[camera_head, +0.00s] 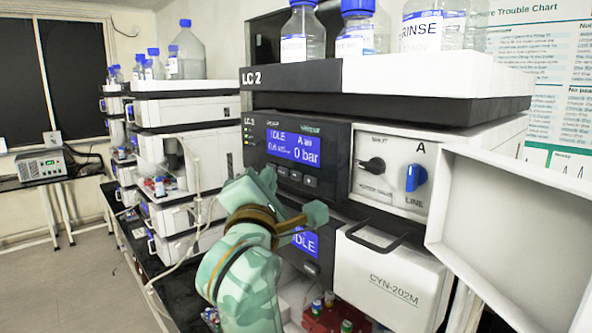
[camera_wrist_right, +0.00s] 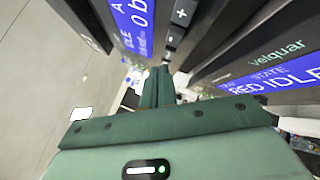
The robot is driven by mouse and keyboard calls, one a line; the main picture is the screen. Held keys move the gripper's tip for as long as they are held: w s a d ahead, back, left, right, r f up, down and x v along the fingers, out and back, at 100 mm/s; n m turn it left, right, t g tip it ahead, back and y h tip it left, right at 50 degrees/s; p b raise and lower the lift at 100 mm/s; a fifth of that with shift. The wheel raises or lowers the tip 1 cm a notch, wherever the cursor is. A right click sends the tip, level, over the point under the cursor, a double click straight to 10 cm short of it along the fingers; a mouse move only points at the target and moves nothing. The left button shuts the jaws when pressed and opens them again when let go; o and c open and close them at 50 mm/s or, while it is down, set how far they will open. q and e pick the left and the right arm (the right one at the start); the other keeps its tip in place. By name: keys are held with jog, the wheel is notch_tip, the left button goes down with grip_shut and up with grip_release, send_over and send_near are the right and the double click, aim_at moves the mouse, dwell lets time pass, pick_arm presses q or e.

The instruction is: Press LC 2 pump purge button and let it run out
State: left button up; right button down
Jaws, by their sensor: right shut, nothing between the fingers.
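The LC 2 pump (camera_head: 335,160) has a lit blue display (camera_head: 293,147) reading IDLE and 0 bar. My right gripper (camera_wrist_right: 158,80) is shut and empty. In the head view my right wrist and hand are in front of the pump's lower left, and the fingertips are hard to make out. In the right wrist view the fingers point along the stack fronts. My left gripper is out of view.
A lower module (camera_head: 395,280) with an IDLE display and a dark handle is partly behind my arm. An open white door (camera_head: 510,235) stands out at right. Bottles (camera_head: 303,35) stand on top. Another stack (camera_head: 185,110) is at left. Red-blocked vials (camera_head: 330,318) sit below.

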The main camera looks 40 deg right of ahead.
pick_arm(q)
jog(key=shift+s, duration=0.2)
pick_arm(e)
jog(key=shift+a, duration=0.1)
dwell(0.4)
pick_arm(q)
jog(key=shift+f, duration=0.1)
pick_arm(e)
jog(key=shift+a, duration=0.1)
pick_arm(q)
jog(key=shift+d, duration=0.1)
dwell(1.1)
pick_arm(e)
jog(key=shift+d, duration=0.55)
